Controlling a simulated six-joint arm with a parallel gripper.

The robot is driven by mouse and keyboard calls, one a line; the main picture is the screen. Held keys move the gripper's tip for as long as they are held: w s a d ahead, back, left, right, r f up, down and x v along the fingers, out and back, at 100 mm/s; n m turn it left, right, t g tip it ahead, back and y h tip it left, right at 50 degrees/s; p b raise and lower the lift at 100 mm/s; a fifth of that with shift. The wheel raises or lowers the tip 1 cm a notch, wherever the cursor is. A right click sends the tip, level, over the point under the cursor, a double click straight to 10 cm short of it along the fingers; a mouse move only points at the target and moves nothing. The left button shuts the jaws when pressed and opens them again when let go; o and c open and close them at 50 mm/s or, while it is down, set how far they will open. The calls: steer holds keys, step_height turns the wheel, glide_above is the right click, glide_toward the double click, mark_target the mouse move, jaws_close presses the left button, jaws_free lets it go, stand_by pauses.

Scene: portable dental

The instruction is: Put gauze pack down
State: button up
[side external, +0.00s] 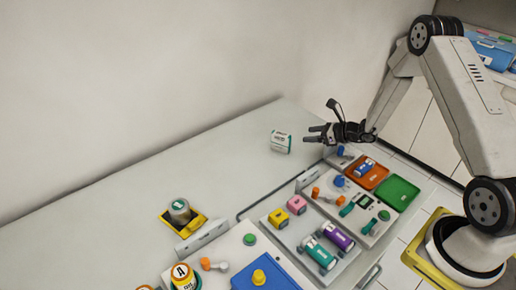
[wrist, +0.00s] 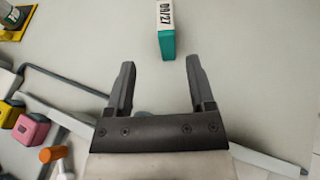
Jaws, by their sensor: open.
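The gauze pack (side external: 281,142) is a small white box with a teal band and dark print. It rests on the bare grey table in the side external view, just left of my gripper. My gripper (side external: 312,134) is open and its fingers point toward the pack. In the wrist view the pack (wrist: 166,30) shows its white face with "09/27" and a teal end, beyond the fingertips. The space between the fingers of my gripper (wrist: 160,72) is empty, and the pack is apart from both fingers.
Right of the pack are an orange tray (side external: 372,176) and a green tray (side external: 398,193). Pink (side external: 297,204) and yellow (side external: 279,217) blocks and purple and teal cylinders sit nearer. A jar stands in a yellow holder (side external: 183,222). The table left of the pack (side external: 200,165) is clear.

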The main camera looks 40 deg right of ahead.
steer(key=s+a+r+n+g+y, duration=0.1)
steer(key=s+a+r+n+g, duration=0.1)
steer(key=s+a+n+g, duration=0.35)
steer(key=s+a+r+n+g+y, duration=0.1)
steer(key=s+a+r+n+g, duration=0.2)
steer(key=a+n, duration=0.45)
steer(key=s+a+r+n+h, duration=0.1)
steer(key=s+r+n+h, duration=0.2)
steer(key=s+n, duration=0.3)
steer(key=s+a+r+n+g+h, duration=0.1)
steer(key=s+r+n+h, duration=0.2)
steer(key=n, duration=0.9)
steer(key=s+h, duration=0.1)
steer(key=s, duration=0.2)
steer(key=shift+s+a+r, duration=0.25)
steer(key=shift+a+r, duration=0.1)
